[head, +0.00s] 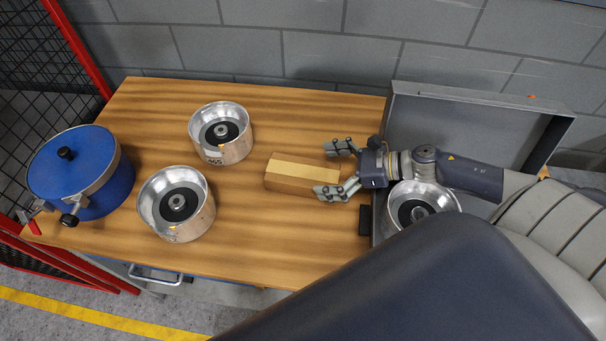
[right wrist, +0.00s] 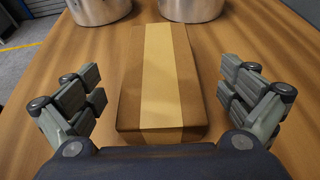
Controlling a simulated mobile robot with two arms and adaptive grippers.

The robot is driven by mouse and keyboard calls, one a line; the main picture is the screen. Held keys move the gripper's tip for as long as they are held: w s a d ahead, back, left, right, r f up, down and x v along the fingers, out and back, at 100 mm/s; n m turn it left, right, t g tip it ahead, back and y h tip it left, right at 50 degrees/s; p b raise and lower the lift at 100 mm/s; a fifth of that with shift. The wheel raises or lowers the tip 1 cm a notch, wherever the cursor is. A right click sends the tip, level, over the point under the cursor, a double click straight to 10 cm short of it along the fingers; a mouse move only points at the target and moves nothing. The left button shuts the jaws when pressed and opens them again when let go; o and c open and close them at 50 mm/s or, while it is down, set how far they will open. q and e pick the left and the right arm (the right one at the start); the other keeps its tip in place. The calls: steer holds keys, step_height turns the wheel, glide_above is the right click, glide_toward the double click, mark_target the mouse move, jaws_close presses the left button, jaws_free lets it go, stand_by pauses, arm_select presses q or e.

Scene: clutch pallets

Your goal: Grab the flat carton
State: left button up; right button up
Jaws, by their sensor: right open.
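The flat carton (head: 301,173) is a brown box with a pale tape strip along its top, lying on the wooden table. My right gripper (head: 342,173) is open at the carton's right end, its fingers spread to either side of that end. In the right wrist view, the carton (right wrist: 160,80) lies centred between the open fingers of the gripper (right wrist: 162,105), with a gap on both sides. The fingers do not touch it. My left gripper is not in view.
Two metal bowls (head: 220,133) (head: 176,204) stand left of the carton. A blue lidded pot (head: 82,172) is at the table's left edge. A grey tray (head: 470,132) with another metal bowl (head: 420,208) is on the right. Bare wood (head: 290,235) lies in front of the carton.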

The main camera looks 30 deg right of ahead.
mark_target(306, 172)
steer(key=shift+w+a, duration=0.2)
steer(key=shift+a, duration=0.05)
steer(key=p+x, duration=0.1)
steer(key=x, duration=0.3)
steer(key=shift+w+a+f+p, duration=0.15)
steer(key=shift+w+a+p, duration=0.1)
steer(key=shift+p, duration=0.1)
steer(key=shift+w+a+f, duration=0.1)
steer(key=shift+a+f, duration=0.1)
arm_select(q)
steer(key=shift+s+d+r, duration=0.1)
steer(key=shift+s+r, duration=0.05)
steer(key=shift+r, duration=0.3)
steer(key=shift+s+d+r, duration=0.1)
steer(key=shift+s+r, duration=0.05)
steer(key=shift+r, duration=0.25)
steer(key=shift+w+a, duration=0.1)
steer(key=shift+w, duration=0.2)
arm_select(e)
steer(key=c, duration=1.3)
